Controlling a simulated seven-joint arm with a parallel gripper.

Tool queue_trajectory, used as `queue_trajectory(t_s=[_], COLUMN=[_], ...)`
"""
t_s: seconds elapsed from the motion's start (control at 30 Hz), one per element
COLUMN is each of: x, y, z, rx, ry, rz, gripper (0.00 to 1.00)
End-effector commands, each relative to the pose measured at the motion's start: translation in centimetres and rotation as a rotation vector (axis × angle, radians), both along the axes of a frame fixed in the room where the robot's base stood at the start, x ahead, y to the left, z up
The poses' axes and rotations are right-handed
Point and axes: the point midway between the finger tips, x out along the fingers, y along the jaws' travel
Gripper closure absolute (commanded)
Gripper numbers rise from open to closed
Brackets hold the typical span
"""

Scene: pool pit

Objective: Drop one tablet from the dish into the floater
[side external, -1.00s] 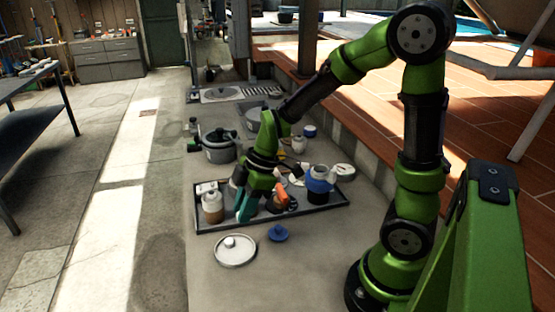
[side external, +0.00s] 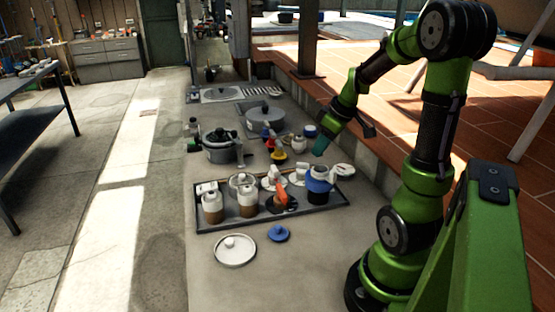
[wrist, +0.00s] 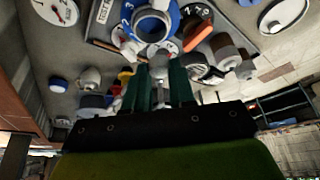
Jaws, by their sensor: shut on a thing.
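The blue and white floater (side external: 319,186) stands upright at the right end of the tray; its numbered blue collar (wrist: 150,24) shows in the wrist view. A round white dish (side external: 236,262) with a small white piece on it lies in front of the tray. My gripper (side external: 319,148) is raised beyond the floater and apart from it. In the wrist view its green fingers (wrist: 160,72) are close together, with a small pale thing, seemingly a tablet (wrist: 158,63), between the tips. Its shape is hard to make out, and it cannot be seen in the side view.
The dark-rimmed tray (side external: 216,226) also holds brown-and-white jars (side external: 213,207) and an orange-handled item (side external: 281,197). A blue lid (side external: 279,234) lies in front. Grey pots (side external: 222,150) stand behind. A low wall runs along the right side.

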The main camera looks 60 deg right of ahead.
Motion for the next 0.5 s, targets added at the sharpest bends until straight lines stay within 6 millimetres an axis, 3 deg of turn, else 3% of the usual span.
queue_trajectory(t_s=[0.03, 0.23, 0.5], x=[-0.6, -0.7, -0.6], y=[-0.7, -0.5, -0.5], z=[0.3, 0.1, -1.9], rx=[-0.002, 0.001, 0.002], ry=[-0.001, 0.001, 0.002], rz=[-0.048, -0.104, -0.104], gripper=[1.00, 1.00, 1.00])
